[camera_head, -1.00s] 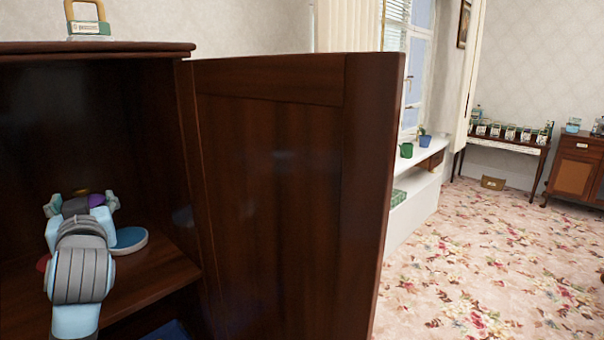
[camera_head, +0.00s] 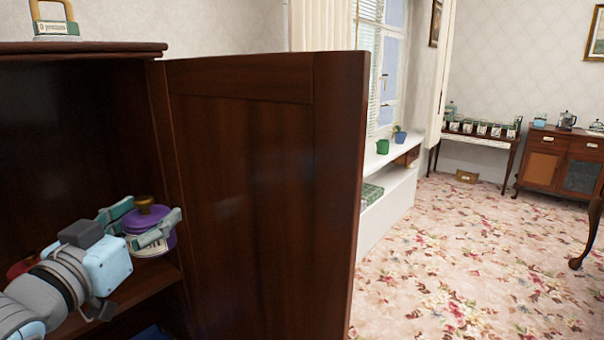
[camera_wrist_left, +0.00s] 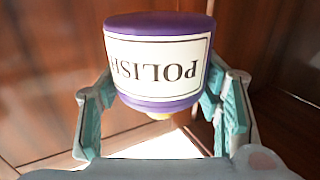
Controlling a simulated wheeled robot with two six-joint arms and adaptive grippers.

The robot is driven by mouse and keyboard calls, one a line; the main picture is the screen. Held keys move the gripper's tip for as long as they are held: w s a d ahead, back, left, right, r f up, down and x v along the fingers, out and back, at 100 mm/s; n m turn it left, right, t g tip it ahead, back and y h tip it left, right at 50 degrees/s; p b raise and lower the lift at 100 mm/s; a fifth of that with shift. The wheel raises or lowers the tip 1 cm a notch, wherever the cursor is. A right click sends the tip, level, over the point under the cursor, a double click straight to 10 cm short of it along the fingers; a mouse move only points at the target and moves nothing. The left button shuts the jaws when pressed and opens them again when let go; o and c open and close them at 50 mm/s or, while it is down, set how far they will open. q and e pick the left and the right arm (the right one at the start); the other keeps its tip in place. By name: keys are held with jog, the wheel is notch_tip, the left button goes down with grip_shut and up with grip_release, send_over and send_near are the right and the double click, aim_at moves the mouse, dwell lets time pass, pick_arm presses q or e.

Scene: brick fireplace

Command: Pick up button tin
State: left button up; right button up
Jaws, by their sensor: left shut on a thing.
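A purple round tin (camera_head: 143,222) with a brass-coloured knob is in the open dark cabinet at the left. Its white label reads POLISH, upside down in the left wrist view (camera_wrist_left: 158,62). My left gripper (camera_head: 150,214) is shut on this tin, one teal finger on each side. The tin is at the shelf's right end, near the open door; I cannot tell whether it touches the shelf. No tin marked as a button tin is readable. My right gripper is not in view.
The open cabinet door (camera_head: 255,200) stands right beside the tin. A red thing (camera_head: 20,268) is partly hidden behind my left arm. A padlock-shaped object (camera_head: 55,22) stands on the cabinet top (camera_head: 100,48). The flowered carpet to the right is mostly clear.

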pick_arm(q)
jog(key=s+d+f+m+h, duration=0.1)
jog(key=s+d+f+h, duration=0.1)
jog(key=s+f, duration=0.2)
jog(key=s+d+f+m+g+h, duration=0.1)
jog(key=s+f, duration=0.3)
jog(key=f, duration=0.7)
jog(key=s+d+f+m+g+h, duration=0.1)
jog(key=s+d+f+m+h, duration=0.1)
jog(key=f, duration=0.5)
jog(key=s+h, duration=0.1)
jog(key=s, duration=0.1)
jog(key=shift+s+d+f, duration=0.15)
jog(key=shift+s+d, duration=0.2)
jog(key=shift+s, duration=0.05)
